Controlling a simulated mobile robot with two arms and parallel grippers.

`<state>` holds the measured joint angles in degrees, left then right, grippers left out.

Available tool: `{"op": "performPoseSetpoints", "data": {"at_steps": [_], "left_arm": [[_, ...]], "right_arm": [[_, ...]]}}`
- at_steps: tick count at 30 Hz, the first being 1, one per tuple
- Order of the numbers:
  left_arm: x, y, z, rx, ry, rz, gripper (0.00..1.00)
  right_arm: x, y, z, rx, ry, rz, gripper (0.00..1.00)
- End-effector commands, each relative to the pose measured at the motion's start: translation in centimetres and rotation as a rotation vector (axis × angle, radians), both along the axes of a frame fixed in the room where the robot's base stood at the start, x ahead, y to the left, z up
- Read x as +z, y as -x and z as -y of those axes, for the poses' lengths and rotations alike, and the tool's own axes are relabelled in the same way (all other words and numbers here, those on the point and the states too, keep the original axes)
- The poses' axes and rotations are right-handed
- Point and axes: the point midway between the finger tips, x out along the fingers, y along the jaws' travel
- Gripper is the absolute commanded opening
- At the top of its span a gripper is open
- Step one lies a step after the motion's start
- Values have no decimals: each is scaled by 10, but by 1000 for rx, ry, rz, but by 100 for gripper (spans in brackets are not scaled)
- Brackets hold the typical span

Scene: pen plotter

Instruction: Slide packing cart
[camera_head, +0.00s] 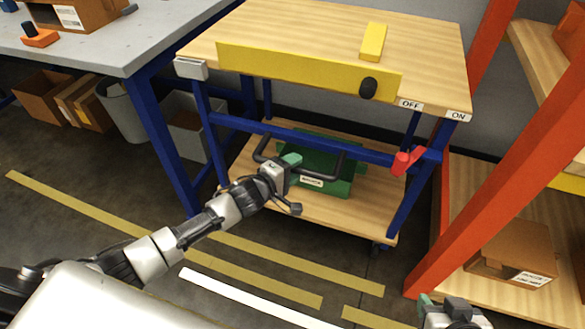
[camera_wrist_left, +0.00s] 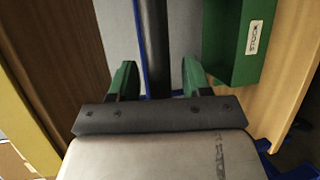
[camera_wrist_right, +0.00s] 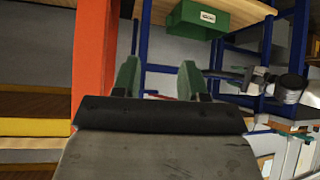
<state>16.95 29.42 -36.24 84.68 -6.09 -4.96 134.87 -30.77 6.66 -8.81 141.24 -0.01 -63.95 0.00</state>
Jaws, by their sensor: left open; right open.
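The packing cart (camera_head: 330,30) has a wooden top, a blue frame and a wooden lower shelf. A black handle bar (camera_head: 320,174) runs across its front, below the blue crossbar. My left gripper (camera_head: 290,160) is at this handle; in the left wrist view the black bar (camera_wrist_left: 157,45) lies between its open green fingers. A red lever (camera_head: 405,160) is on the cart's right front leg, below the OFF label (camera_head: 410,104) and ON label (camera_head: 458,115). My right gripper (camera_head: 440,303) is open and empty at the lower right, apart from the cart.
A green bin (camera_head: 320,160) sits on the cart's lower shelf. A grey table (camera_head: 100,45) stands at the left. An orange-red rack post (camera_head: 470,170) and a shelf carton (camera_head: 515,255) are close on the right. The floor (camera_head: 70,240) in front has yellow and white stripes.

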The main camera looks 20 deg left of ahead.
Motion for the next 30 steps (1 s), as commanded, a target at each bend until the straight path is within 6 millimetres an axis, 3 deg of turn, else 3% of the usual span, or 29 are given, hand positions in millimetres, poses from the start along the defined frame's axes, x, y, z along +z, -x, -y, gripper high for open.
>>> {"op": "performPoseSetpoints", "data": {"at_steps": [2,12,22,26,30], "left_arm": [[0,0,0,0,0,0,48],[0,0,0,0,0,0,0],[0,4,0,0,0,-2,0],[0,11,0,-1,0,-4,0],[1,26,0,-1,2,-8,0]], "right_arm": [[0,0,0,0,0,-1,43],[0,0,0,0,0,-1,43],[-1,4,2,-2,7,-35,43],[-8,21,8,-12,32,-149,43],[-15,51,18,-27,73,-343,43]]}}
